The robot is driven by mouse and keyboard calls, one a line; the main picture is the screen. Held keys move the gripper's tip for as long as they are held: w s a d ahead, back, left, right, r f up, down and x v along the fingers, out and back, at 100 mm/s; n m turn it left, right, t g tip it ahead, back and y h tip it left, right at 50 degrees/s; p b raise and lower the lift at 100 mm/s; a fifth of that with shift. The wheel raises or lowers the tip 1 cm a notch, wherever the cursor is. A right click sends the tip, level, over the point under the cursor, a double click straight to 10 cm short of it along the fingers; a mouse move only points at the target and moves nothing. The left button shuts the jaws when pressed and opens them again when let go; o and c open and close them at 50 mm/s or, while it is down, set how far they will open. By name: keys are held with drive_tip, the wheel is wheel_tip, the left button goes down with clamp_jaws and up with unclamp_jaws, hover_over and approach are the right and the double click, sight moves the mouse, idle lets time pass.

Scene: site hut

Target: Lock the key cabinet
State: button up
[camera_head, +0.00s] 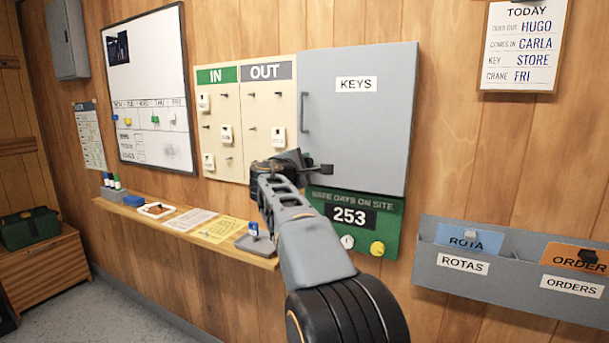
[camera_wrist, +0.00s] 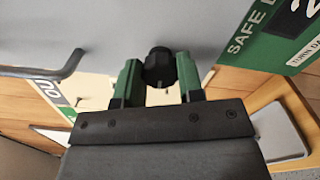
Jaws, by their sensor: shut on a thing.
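The key cabinet (camera_head: 370,110) is a grey wall box with a label reading KEYS. Its door looks shut. A bar handle (camera_head: 305,112) runs up the left side of the door; it also shows in the wrist view (camera_wrist: 45,72). A round black knob (camera_wrist: 160,66) sits near the door's lower left. My gripper (camera_wrist: 161,82) has its green fingers on either side of this knob and is shut on it. In the head view my gripper (camera_head: 308,167) covers the door's lower left corner. I cannot tell which way the lock is set.
An IN/OUT board (camera_head: 247,120) with tags hangs left of the cabinet. A green safe-days sign (camera_head: 393,213) with a yellow knob is below it. A narrow wooden shelf (camera_head: 187,229) holds papers and a stamp. A grey rack (camera_head: 510,283) projects at lower right.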

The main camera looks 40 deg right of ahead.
drive_tip(key=shift+m+b, duration=0.45)
drive_tip(key=shift+m, duration=0.25)
drive_tip(key=o, duration=0.9)
drive_tip(key=b+v, duration=0.1)
drive_tip(key=v, duration=1.2)
drive_tip(key=shift+s+a, duration=0.2)
drive_tip(key=shift+a, duration=0.15)
